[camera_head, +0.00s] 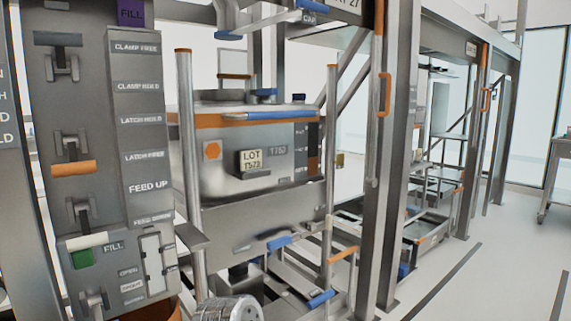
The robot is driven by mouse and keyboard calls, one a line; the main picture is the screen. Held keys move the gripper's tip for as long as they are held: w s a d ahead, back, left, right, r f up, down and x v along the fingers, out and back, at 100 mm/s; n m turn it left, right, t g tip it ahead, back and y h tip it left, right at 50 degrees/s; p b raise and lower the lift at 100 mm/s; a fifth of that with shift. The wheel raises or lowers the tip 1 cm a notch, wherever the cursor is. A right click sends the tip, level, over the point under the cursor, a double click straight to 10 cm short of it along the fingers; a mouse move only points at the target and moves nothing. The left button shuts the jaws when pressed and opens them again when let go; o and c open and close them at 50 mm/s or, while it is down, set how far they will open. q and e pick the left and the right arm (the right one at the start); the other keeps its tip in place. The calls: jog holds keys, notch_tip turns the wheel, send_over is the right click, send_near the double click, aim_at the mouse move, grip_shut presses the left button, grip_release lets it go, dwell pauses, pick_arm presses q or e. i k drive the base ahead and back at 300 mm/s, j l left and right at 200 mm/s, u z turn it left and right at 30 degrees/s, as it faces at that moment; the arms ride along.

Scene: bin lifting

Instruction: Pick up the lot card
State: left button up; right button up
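The lot card (252,159) is a small pale card with dark lettering that starts with "LOT". It is on the front of a grey metal bin (225,180), near the middle of the camera_head view. A dark part shows just under the card; I cannot tell whether it is a holder. The bin has an orange band along its upper edge and an orange hexagon left of the card. Neither of my grippers shows in this view.
A grey panel (90,150) with levers and labels stands close on the left. Upright posts flank the bin, with a thick column (392,150) to its right. Blue and orange bars (322,299) sit low in front. Open floor (470,280) lies at the right.

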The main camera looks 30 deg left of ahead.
aim_at(251, 161)
jog(key=i+l+u, duration=0.1)
jog(key=i, duration=1.05)
jog(key=i+u, duration=0.35)
jog(key=i+l+u, duration=0.1)
jog(key=u, duration=0.25)
jog(key=i+l+u, duration=0.2)
jog(key=u, duration=0.15)
